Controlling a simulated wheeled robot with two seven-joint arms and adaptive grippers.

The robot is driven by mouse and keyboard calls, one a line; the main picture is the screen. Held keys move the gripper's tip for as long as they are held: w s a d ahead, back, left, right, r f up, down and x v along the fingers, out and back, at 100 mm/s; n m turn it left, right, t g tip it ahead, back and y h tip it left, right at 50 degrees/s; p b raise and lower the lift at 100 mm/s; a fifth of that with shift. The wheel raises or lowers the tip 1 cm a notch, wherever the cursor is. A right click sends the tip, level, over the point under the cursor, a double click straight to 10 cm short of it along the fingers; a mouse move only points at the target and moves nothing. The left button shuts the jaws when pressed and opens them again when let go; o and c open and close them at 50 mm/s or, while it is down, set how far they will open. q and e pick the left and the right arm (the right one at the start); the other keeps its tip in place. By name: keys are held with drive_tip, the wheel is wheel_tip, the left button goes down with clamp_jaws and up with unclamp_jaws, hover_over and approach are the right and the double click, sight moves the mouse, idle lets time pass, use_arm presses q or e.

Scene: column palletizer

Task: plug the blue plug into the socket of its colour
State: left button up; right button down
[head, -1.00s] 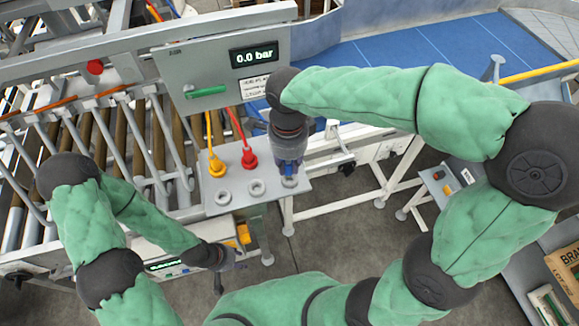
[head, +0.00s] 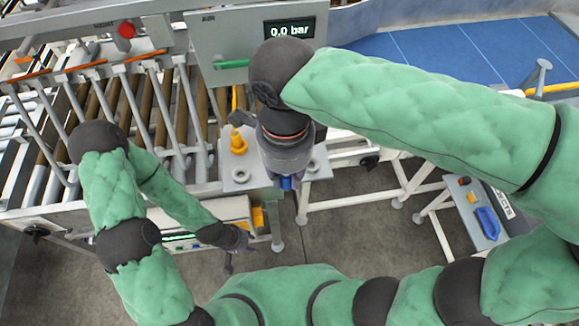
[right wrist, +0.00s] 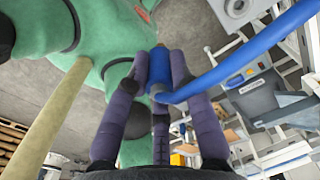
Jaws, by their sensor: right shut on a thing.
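My right gripper (head: 286,172) is shut on the blue plug (head: 287,183), above the front edge of the grey socket plate (head: 232,184). In the right wrist view, the blue plug (right wrist: 157,70) sits between the fingers with its blue cable (right wrist: 245,55) curving away right. A round grey socket (head: 241,175) shows at the plate's left, and another (head: 313,165) at its right. My right gripper hides the plate's middle. My left gripper (head: 236,246) is low and left, apart from the plate; its finger opening is unclear.
A yellow plug (head: 237,143) stands at the back left of the plate. The control box (head: 240,35) reads 0.0 bar. A roller conveyor (head: 100,120) is at left. A small grey box with a blue part (head: 487,222) stands at right. Floor is clear between.

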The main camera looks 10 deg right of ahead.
drive_tip(key=shift+w, duration=0.15)
use_arm(q)
drive_tip(key=shift+s+r, duration=0.2)
drive_tip(key=shift+s, duration=0.05)
use_arm(e)
drive_tip(key=w+d+f, duration=0.3)
drive_tip(key=w, duration=0.6)
drive_tip(key=w+d+f, duration=0.4)
drive_tip(key=w, duration=0.6)
drive_tip(key=shift+w+d, duration=0.2)
drive_tip(key=shift+w, duration=0.05)
idle(1.7)
use_arm(q)
drive_tip(key=shift+s+f, duration=0.15)
use_arm(e)
drive_tip(key=shift+f, duration=0.3)
use_arm(q)
drive_tip(key=shift+s, duration=0.1)
use_arm(e)
drive_tip(key=shift+d+f, duration=0.2)
drive_tip(key=shift+f, duration=0.1)
